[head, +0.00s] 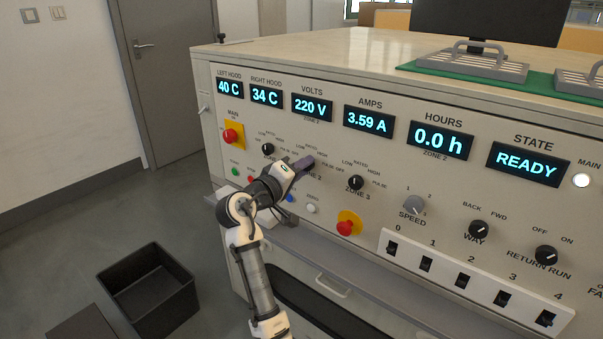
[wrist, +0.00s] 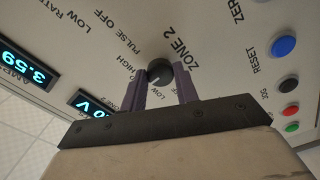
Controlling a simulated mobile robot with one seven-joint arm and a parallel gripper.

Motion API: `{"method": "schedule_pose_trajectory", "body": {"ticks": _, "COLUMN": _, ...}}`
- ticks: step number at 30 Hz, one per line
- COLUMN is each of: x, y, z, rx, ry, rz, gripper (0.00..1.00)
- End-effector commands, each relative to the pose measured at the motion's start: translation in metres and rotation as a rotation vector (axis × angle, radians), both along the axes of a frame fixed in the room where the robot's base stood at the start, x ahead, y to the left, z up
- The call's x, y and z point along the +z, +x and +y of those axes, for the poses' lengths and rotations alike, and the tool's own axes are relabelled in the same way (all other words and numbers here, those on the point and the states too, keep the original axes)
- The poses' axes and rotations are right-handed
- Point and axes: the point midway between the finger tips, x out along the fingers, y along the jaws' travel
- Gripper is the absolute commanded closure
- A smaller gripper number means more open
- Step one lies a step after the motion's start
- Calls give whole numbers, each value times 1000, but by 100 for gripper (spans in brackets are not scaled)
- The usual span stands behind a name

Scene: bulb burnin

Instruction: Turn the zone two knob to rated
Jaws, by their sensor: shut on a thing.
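The zone two knob (wrist: 159,71) is a small round black knob beside the "ZONE 2" print in the wrist view. The two purple fingers of my gripper (wrist: 161,80) are shut on it, one on each side. A pale mark shows on the knob, but I cannot tell which label it points at. The fingers partly hide the labels around it. In the head view, my gripper (head: 304,163) reaches the panel (head: 440,190) between the zone one and zone three knobs and hides the zone two knob.
The zone three knob (head: 355,182) is just right of my gripper, and another black knob (head: 267,148) is to the left. Below are push buttons (head: 311,208) and a red stop button (head: 346,227). The state display (head: 527,164) reads READY. A black bin (head: 148,290) stands on the floor.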

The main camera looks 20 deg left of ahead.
Motion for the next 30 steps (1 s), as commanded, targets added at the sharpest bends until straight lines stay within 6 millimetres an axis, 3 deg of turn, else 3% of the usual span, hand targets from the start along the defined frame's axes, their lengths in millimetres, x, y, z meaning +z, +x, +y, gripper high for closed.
{"method": "schedule_pose_trajectory", "body": {"ticks": 17, "x": -1, "y": 0, "z": 1, "rx": 1, "ry": 33, "rz": -9, "gripper": 93}}
{"method": "schedule_pose_trajectory", "body": {"ticks": 18, "x": -1, "y": 0, "z": 1, "rx": 1, "ry": 33, "rz": -9, "gripper": 69}}
{"method": "schedule_pose_trajectory", "body": {"ticks": 23, "x": -1, "y": 0, "z": 1, "rx": 1, "ry": 32, "rz": -10, "gripper": 48}}
{"method": "schedule_pose_trajectory", "body": {"ticks": 30, "x": 0, "y": 0, "z": 0, "rx": 0, "ry": 32, "rz": -11, "gripper": 48}}
